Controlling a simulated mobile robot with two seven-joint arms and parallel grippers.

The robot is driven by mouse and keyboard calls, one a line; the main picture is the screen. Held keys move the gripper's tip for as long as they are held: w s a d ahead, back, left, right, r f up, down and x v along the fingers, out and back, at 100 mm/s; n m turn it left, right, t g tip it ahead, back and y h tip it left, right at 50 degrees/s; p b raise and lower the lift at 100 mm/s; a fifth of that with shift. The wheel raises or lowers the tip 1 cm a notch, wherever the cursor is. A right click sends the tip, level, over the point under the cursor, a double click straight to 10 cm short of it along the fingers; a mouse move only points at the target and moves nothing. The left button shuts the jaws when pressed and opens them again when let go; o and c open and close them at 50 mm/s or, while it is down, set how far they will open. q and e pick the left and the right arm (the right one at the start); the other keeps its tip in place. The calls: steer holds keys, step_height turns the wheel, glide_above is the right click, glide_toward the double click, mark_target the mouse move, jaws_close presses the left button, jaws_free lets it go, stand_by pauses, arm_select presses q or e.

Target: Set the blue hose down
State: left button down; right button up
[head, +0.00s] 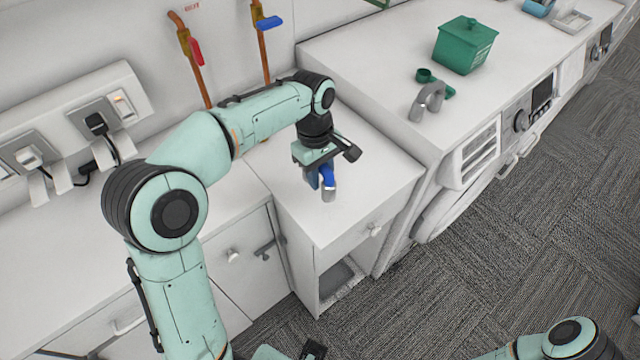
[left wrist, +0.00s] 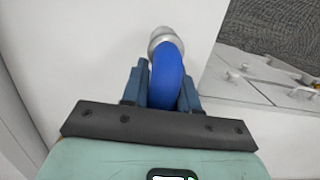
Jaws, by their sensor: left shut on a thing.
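The blue hose (head: 327,174) is a short bent piece with a silver metal end. My left gripper (head: 318,177) is shut on it, over the top of the low white cabinet (head: 364,184). In the head view the silver end points down toward that top; I cannot tell whether it touches. In the left wrist view the blue hose (left wrist: 166,78) curves up between the two fingers of my left gripper (left wrist: 162,84), its silver end beyond them.
Right of the cabinet, a higher white counter holds a green lidded box (head: 464,46), a grey curved pipe (head: 427,101) and a small green cup (head: 424,75). Red-handled and blue-handled copper pipes stand at the wall behind. The cabinet top around the hose is clear.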

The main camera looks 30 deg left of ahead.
arm_select(q)
steer(key=shift+f, duration=1.85)
arm_select(e)
steer(key=shift+s+f, duration=0.2)
steer(key=shift+f, duration=0.15)
arm_select(q)
steer(key=shift+f+b, duration=0.2)
steer(key=shift+b, duration=0.1)
steer(key=c, duration=0.9)
jaws_free()
steer(key=shift+o, duration=0.2)
steer(key=shift+r, duration=0.1)
steer(key=r+p, duration=0.1)
steer(key=r, duration=0.7)
steer(key=a+r+p, duration=0.1)
steer(key=r, duration=0.3)
steer(key=shift+w+a+r+p, duration=0.1)
steer(key=shift+w+p, duration=0.2)
steer(key=shift+w, duration=0.05)
arm_select(e)
steer(key=w+r, duration=0.2)
steer(key=r, duration=0.1)
steer(key=shift+w+r, duration=0.1)
arm_select(q)
steer(key=shift+s, duration=0.1)
